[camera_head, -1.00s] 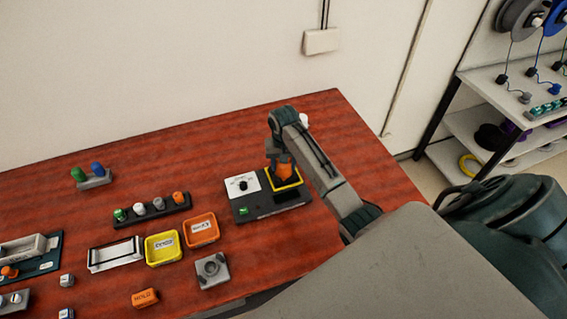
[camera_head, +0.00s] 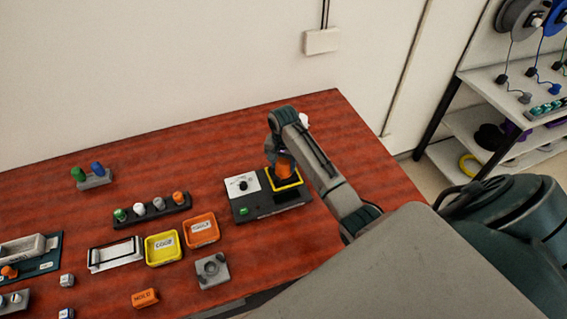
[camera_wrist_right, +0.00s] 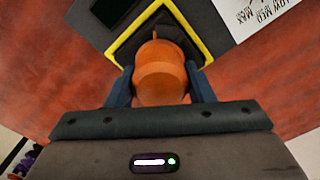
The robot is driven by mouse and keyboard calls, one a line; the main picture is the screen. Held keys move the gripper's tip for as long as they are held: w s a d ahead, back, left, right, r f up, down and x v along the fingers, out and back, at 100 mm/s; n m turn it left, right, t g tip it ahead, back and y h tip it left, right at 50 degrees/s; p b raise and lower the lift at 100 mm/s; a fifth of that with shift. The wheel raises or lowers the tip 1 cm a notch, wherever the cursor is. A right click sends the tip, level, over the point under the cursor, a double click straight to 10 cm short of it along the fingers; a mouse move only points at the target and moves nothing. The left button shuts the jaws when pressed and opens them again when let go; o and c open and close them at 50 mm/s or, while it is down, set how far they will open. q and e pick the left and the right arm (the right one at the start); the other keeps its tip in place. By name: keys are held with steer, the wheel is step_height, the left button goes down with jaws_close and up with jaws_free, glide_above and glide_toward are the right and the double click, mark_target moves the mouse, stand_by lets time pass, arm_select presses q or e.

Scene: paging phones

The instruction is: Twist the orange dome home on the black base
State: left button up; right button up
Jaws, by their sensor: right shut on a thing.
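The orange dome (camera_head: 285,166) stands within the yellow-edged square on the right part of the black base (camera_head: 270,206). In the right wrist view the dome (camera_wrist_right: 160,75) fills the space between my fingers, with the yellow border around its far end. My right gripper (camera_wrist_right: 160,88) is shut on the dome, one finger on each side. In the head view the right gripper (camera_head: 279,158) is mostly hidden behind its own wrist and arm. How the dome meets the base is hidden. My left gripper is not in view.
The base carries a white dial panel (camera_head: 243,184) and a green button (camera_head: 243,211). To its left are an orange tray (camera_head: 201,229), a yellow tray (camera_head: 163,248), a grey block (camera_head: 212,270) and a rack of coloured knobs (camera_head: 153,210). Bare table lies behind the base.

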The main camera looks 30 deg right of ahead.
steer(key=shift+m, duration=1.2)
steer(key=shift+m, duration=1.2)
steer(key=o, duration=1.2)
steer(key=shift+r, duration=0.1)
steer(key=shift+r, duration=2.9)
